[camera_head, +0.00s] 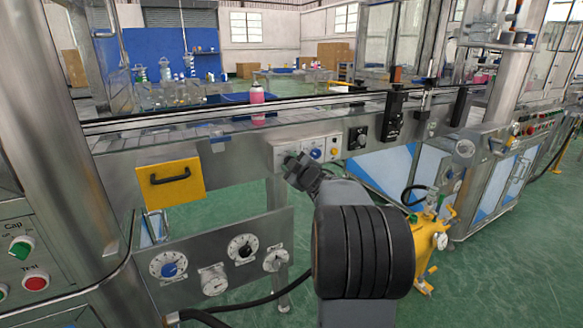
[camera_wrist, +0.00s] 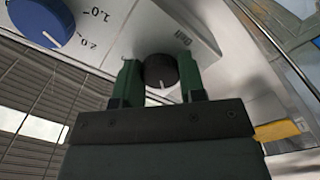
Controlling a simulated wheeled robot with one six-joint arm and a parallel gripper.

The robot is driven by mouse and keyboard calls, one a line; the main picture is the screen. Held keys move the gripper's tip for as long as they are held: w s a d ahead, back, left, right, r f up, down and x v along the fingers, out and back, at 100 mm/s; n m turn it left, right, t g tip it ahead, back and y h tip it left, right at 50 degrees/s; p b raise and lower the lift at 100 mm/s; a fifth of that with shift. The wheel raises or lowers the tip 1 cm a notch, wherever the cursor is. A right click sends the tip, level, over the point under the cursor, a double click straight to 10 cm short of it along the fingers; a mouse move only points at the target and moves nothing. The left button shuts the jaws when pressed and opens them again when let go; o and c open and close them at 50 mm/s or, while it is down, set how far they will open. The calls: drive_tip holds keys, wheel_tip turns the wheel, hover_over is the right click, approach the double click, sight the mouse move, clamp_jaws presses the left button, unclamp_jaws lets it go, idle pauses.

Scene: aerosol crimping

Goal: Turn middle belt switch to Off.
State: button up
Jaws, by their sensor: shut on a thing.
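The belt switch is a small black knob (camera_wrist: 160,74) with a white pointer mark, on a pale control panel (camera_wrist: 140,20). In the wrist view it sits between the two green fingers of my gripper (camera_wrist: 160,64), which are shut on it. The pointer mark faces the bottom of that view, and the label near it is only partly readable. In the head view my gripper (camera_head: 292,162) is at the left end of the panel and hides the knob. A blue dial (camera_head: 316,154) is beside it; the dial also shows in the wrist view (camera_wrist: 42,22).
A black knob box (camera_head: 358,137) is further right. A yellow drawer front (camera_head: 170,181) is to the left, and a gauge panel (camera_head: 215,262) is below. A pink can (camera_head: 257,97) stands on the belt.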

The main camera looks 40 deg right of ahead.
idle(0.4)
drive_tip(key=o, duration=0.9)
drive_tip(key=shift+s, duration=0.1)
drive_tip(key=s+p, duration=0.1)
drive_tip(key=s, duration=0.3)
drive_tip(key=s+a, duration=0.1)
drive_tip(key=s, duration=0.4)
drive_tip(key=s+a+p, duration=0.1)
drive_tip(key=s, duration=0.3)
drive_tip(key=shift+s+p, duration=0.25)
drive_tip(key=shift+p, duration=0.1)
